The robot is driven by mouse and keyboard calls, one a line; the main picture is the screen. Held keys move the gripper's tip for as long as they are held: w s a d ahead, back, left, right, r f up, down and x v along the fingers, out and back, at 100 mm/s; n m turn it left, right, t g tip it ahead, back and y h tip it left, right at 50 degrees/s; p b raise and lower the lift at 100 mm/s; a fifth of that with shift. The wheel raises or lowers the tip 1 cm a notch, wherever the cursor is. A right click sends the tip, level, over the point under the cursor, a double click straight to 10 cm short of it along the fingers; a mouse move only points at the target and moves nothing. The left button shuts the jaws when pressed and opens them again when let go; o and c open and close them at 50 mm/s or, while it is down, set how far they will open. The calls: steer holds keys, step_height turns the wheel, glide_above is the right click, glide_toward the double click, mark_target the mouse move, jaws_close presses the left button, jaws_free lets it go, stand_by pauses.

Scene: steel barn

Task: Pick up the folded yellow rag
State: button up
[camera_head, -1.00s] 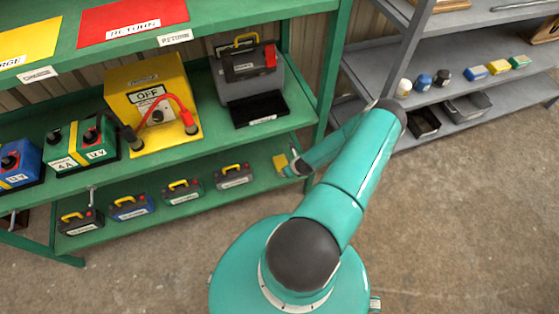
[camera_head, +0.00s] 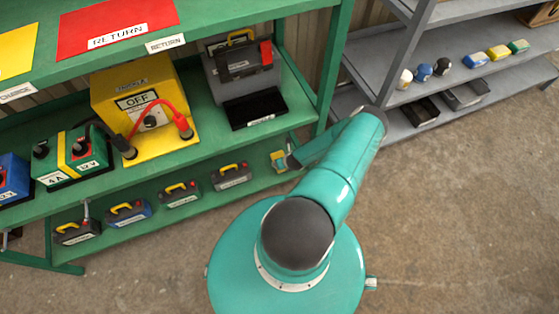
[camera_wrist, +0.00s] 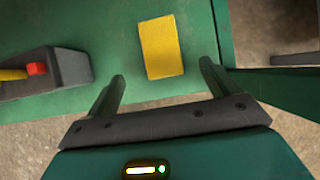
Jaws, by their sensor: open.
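A flat yellow rectangle, which looks like the folded yellow rag (camera_wrist: 162,46), lies on the lower green shelf in the wrist view. It also shows as a small yellow patch (camera_head: 277,156) at the right end of that shelf in the head view. My gripper (camera_wrist: 162,70) is open, with one finger on each side of the rag's near end in the picture, and nothing is held. The gap in height between the fingers and the rag cannot be told. In the head view my gripper (camera_head: 291,159) is small and partly hidden by my arm.
A dark battery-like box with a red cap (camera_wrist: 37,72) sits left of the rag. A green shelf post (camera_wrist: 222,35) stands close on the right. The upper green shelf (camera_head: 215,120) overhangs. A grey rack (camera_head: 405,95) holds small blocks, one yellow (camera_head: 498,52).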

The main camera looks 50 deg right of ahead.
steer(key=shift+x, duration=4.75)
steer(key=shift+f, duration=0.3)
steer(key=c, duration=1.1)
